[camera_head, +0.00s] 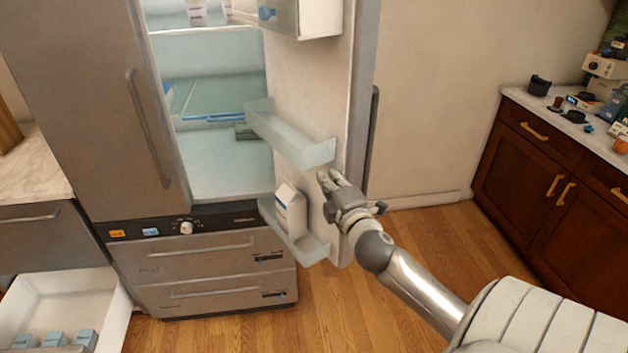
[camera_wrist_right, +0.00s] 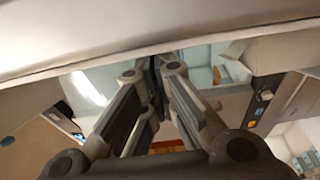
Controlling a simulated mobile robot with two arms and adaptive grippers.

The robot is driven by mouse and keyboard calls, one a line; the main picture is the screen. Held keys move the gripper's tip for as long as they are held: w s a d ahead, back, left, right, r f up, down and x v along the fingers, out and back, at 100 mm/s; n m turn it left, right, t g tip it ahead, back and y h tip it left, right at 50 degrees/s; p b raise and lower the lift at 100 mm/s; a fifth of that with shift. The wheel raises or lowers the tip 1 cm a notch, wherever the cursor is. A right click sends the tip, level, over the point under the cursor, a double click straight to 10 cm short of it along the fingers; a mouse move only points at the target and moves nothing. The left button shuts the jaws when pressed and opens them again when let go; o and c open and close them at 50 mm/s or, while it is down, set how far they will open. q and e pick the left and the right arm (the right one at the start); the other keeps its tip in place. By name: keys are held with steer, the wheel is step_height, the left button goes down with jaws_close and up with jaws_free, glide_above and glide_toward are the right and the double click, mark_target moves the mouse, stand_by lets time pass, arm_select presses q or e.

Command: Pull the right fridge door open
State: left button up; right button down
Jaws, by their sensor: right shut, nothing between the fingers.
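The right fridge door (camera_head: 352,85) stands wide open in the head view, its inner side with shelves facing left. Its dark handle (camera_head: 372,135) is on the outer face, on the right. My right gripper (camera_head: 328,178) is shut and empty at the inner side of the door, near its free edge and between two door shelves. In the right wrist view the fingers (camera_wrist_right: 158,65) are close together, with a pale surface across the top. Whether the fingers touch the door is unclear. The left fridge door (camera_head: 88,100) is closed. My left gripper is out of view.
A carton (camera_head: 290,210) stands in the lower door shelf (camera_head: 308,247). An open white drawer (camera_head: 65,300) juts out at the lower left. A wooden cabinet (camera_head: 540,165) with a cluttered counter stands at right. The wooden floor (camera_head: 425,240) between is clear.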

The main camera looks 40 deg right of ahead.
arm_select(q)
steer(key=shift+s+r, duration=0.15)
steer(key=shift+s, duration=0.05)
arm_select(e)
steer(key=shift+s+d, duration=0.2)
steer(key=shift+d, duration=0.45)
steer(key=shift+s+d, duration=0.2)
steer(key=shift+d, duration=0.4)
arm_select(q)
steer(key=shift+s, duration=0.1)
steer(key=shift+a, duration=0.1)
